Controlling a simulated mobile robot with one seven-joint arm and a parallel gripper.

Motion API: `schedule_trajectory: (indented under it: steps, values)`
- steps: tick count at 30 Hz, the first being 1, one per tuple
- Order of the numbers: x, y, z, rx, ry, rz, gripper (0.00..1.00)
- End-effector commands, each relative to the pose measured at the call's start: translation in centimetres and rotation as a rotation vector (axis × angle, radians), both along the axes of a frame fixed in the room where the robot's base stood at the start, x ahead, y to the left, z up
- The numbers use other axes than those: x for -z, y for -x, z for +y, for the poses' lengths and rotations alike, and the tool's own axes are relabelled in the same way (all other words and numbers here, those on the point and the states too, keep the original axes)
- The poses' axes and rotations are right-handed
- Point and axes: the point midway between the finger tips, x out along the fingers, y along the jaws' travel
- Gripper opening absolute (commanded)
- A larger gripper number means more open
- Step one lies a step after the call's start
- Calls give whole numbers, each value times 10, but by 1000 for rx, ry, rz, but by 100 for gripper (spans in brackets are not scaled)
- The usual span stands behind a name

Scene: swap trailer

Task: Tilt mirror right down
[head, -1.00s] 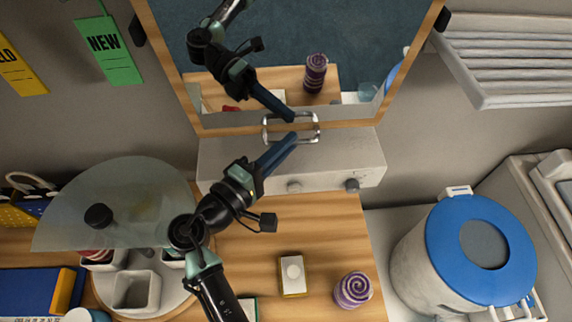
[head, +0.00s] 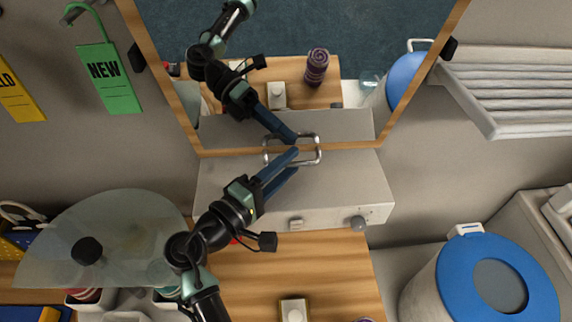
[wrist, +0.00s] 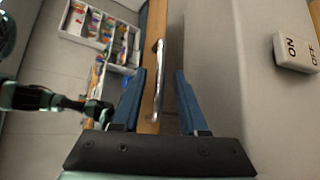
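The wood-framed mirror (head: 375,60) hangs on the wall above a grey box, top centre in the head view. A metal loop handle (head: 319,150) sits at its bottom edge; its long bar also shows in the wrist view (wrist: 158,80). My gripper (head: 297,160) is at the handle, coming from the lower left. In the wrist view its blue fingers (wrist: 160,76) are apart, and the bar appears in the gap between them. I cannot tell whether either finger touches it. The glass reflects my arm, the wooden table and the box.
The grey box (head: 340,190) with knobs juts out under the mirror. A translucent disc (head: 120,235) stands at the left, and a blue-lidded bin (head: 445,285) at the lower right. A white rack (head: 500,95) is on the right wall. An ON/OFF switch (wrist: 292,52) shows in the wrist view.

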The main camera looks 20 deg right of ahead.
Motion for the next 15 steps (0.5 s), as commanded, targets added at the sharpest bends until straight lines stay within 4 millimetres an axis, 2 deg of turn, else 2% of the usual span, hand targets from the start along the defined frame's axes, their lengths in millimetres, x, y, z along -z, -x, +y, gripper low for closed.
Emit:
schedule_trajectory:
  steps: [5, 8, 15]
  values:
    - [1, 1, 3, -1, 0, 1, 43]
    - [2, 5, 11, -3, 0, 0, 43]
    - [4, 29, 55, -6, -1, -1, 43]
